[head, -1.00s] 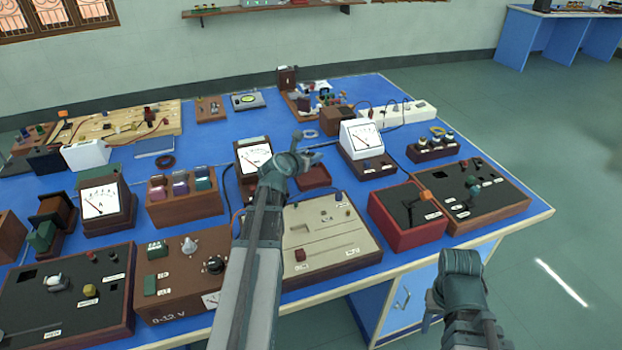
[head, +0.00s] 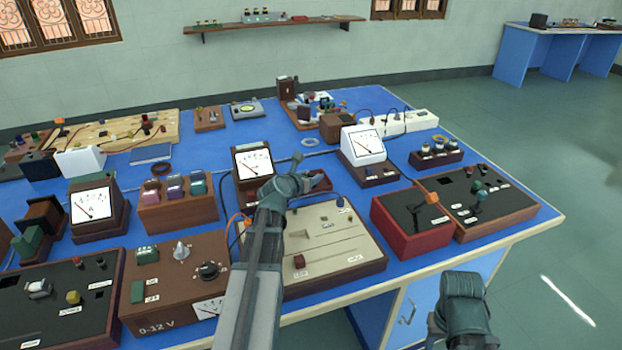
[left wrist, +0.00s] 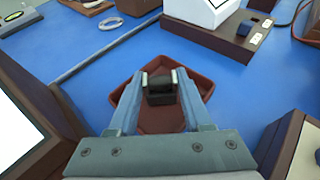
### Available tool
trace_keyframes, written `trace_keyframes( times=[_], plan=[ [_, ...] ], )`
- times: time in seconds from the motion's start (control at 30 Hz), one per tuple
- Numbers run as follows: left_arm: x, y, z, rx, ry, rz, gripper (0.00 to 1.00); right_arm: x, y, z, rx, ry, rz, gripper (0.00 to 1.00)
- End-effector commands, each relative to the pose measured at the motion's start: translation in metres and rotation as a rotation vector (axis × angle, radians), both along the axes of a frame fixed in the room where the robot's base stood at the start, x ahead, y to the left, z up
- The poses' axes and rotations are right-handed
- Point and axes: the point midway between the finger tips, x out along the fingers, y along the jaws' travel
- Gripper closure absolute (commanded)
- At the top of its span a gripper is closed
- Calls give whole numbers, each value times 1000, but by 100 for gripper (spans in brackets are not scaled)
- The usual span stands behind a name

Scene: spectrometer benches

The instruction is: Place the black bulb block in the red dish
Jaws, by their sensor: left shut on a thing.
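The black bulb block (left wrist: 160,92) is between the fingertips of my left gripper (left wrist: 162,80) in the left wrist view. The gripper is shut on it. The red dish (left wrist: 150,127) lies on the blue bench directly behind and below the block in that view. The block appears inside the dish's outline; whether it touches the floor of the dish I cannot tell. In the head view my left gripper (head: 306,172) is at the dish (head: 320,187), which it partly covers, and the block is hidden. My right arm shows at the lower right, its fingers not clear.
A white-faced meter (head: 362,143) on a brown base stands right of the dish, and another meter (head: 253,162) stands to its left. A beige-topped box (head: 330,235) lies in front. A red box (head: 410,220) is further right. Little bench is bare around the dish.

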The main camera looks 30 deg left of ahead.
Motion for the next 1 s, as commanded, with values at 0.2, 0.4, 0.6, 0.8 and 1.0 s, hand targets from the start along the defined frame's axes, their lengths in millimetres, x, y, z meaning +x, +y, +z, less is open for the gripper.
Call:
trace_keyframes(
  times=[0.2,0.4,0.6,0.8,1.0],
  plan=[
    [0,0,-3,0,0,0,36,0,0,-3,0,0,0,50],
    [0,0,-3,0,0,0,21,0,0,-3,0,0,0,50],
    [0,0,-1,0,0,0,21,0,0,-1,0,0,0,50],
    [-24,-2,12,1,0,3,21,0,0,12,0,0,0,50],
    [-63,-6,29,0,0,2,21,0,0,29,0,0,0,50]
  ],
)
